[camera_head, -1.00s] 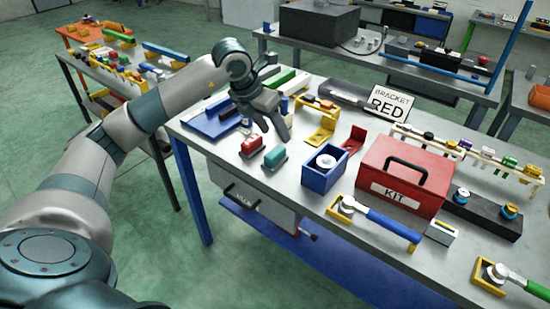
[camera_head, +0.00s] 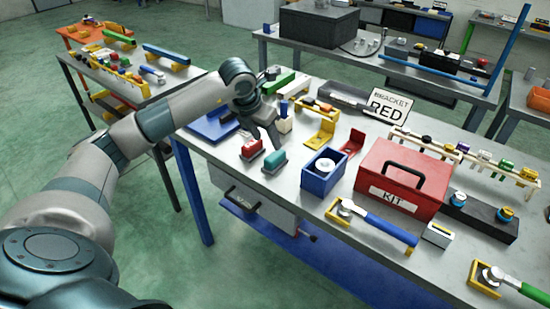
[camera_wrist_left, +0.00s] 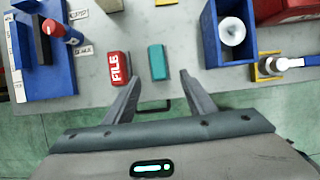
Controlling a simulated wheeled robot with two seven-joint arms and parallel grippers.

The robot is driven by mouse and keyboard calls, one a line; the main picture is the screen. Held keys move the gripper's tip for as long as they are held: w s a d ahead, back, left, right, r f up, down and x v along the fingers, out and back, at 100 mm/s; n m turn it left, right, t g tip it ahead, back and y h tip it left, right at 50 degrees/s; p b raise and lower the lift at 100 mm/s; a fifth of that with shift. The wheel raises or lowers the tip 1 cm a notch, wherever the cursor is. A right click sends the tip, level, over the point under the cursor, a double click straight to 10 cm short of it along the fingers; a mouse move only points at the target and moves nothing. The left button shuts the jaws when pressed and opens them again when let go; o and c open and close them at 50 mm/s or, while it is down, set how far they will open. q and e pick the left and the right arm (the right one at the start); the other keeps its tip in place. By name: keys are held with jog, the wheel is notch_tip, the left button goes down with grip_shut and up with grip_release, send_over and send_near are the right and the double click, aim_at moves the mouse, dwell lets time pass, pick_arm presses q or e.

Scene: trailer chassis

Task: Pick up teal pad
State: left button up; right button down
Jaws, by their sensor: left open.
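The teal pad (camera_head: 275,158) sits on a dark base near the front edge of the grey workbench. It also shows in the left wrist view (camera_wrist_left: 157,62), upright in the picture, just beyond the fingertips and between their lines. My right gripper is not in view.
A blue box (camera_head: 323,175) with a white round part stands right of the teal pad. Further right is a red kit box (camera_head: 403,178). A blue tray (camera_head: 212,126) lies to the left. The bench front is clear around the pads.

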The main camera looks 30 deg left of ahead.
pick_arm(q)
jog(key=p, duration=0.2)
send_over(275, 155)
jog(key=s, duration=0.3)
notch_tip(275, 155, down, 5)
jog(key=shift+w+f, duration=0.1)
jog(key=shift+w, duration=0.05)
jog(key=shift+w+f, duration=0.2)
jog(key=shift+f, duration=0.35)
jog(key=shift+w+f+p, duration=0.4)
jog(key=shift+f+p, duration=0.05)
jog(key=shift+p, duration=0.4)
jog(key=p+x, duration=0.1)
jog(key=x, duration=0.2)
jog(key=shift+w+r+p, duration=0.1)
jog(key=shift+p, duration=0.2)
jog(key=shift+w+a+f, duration=0.1)
jog(key=shift+w+f, duration=0.05)
jog(key=shift+f, duration=0.4)
jog(key=c, duration=1)
